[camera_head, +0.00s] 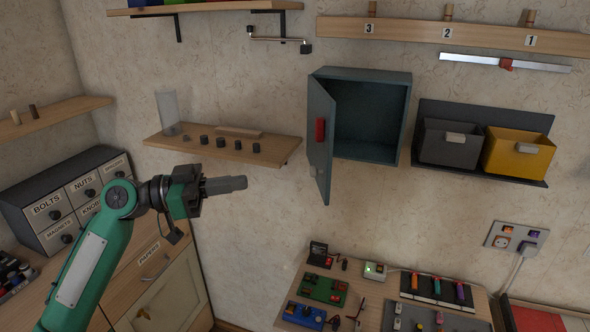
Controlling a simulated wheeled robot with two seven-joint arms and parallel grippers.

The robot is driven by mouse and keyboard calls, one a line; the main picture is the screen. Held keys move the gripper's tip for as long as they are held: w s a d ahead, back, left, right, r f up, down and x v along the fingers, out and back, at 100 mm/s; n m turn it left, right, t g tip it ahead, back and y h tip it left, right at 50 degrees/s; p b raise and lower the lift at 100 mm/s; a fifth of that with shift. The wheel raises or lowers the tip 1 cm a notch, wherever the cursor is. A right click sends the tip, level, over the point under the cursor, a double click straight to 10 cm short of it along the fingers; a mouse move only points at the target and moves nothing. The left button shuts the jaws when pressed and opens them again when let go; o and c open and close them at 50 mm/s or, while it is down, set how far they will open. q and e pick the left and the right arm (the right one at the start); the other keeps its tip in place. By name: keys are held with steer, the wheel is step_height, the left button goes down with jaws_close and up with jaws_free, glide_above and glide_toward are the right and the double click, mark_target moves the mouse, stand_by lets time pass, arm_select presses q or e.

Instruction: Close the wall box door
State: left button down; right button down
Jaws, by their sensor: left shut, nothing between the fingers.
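The wall box (368,119) is a dark teal box fixed to the wall at the upper right of centre. Its door (321,165) is hinged on the left side and stands open, swung out from the wall. A red handle (320,130) is on the door. The box interior looks empty. My left gripper (243,183) is shut and empty, to the left of the door and a little below the handle, apart from it. It points right. My right gripper is not in view.
A wooden shelf (222,149) with small black knobs and a clear glass is just above my left gripper. Grey (449,144) and yellow (518,155) bins hang right of the box. A table (357,303) with electronics is below. Labelled drawers (75,200) stand at left.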

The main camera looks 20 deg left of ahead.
arm_select(q)
steer(key=f+p+x, duration=0.1)
steer(key=p+x, duration=0.5)
steer(key=x, duration=0.5)
steer(key=shift+w+d+r, duration=0.15)
steer(key=shift+r, duration=0.35)
steer(key=shift+d, duration=0.2)
